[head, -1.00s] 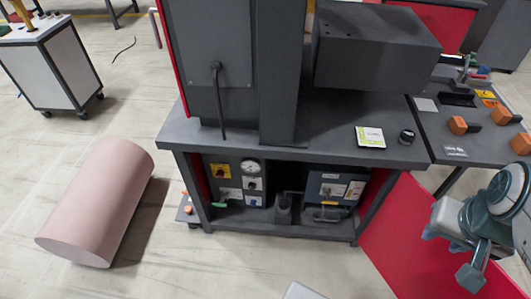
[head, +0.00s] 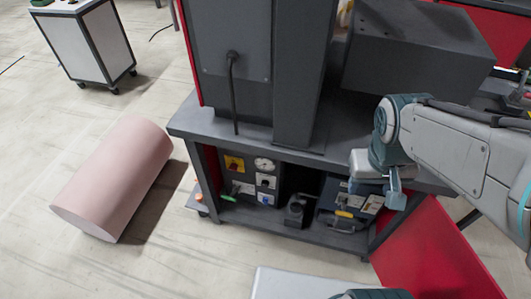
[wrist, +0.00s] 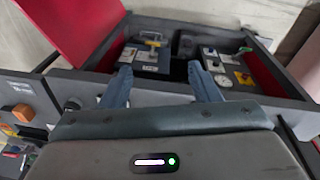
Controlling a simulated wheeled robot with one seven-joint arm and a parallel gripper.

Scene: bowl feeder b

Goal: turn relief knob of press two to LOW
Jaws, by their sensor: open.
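Under the grey press bench, a dark control panel (head: 250,182) stands in the open bay. It carries a round white gauge (head: 264,164), a yellow plate with a red switch (head: 235,163), and two small knobs on white plates, an upper one (head: 266,181) and a lower one (head: 266,199). I cannot read their labels or settings. In the wrist view the panel appears inverted, with the gauge (wrist: 223,81) beyond the right finger. My gripper (wrist: 160,88) is open and empty, pointing toward the bay. In the head view my gripper (head: 380,192) is at the bench's right front, apart from the panel.
A second dark unit (head: 345,195) with a yellow handle stands right of the panel. A red sheet (head: 430,245) slants at the bay's right. The bench top edge (head: 290,148) overhangs the bay. A pink cylinder (head: 115,180) lies on the floor at left. Floor before the bay is partly clear.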

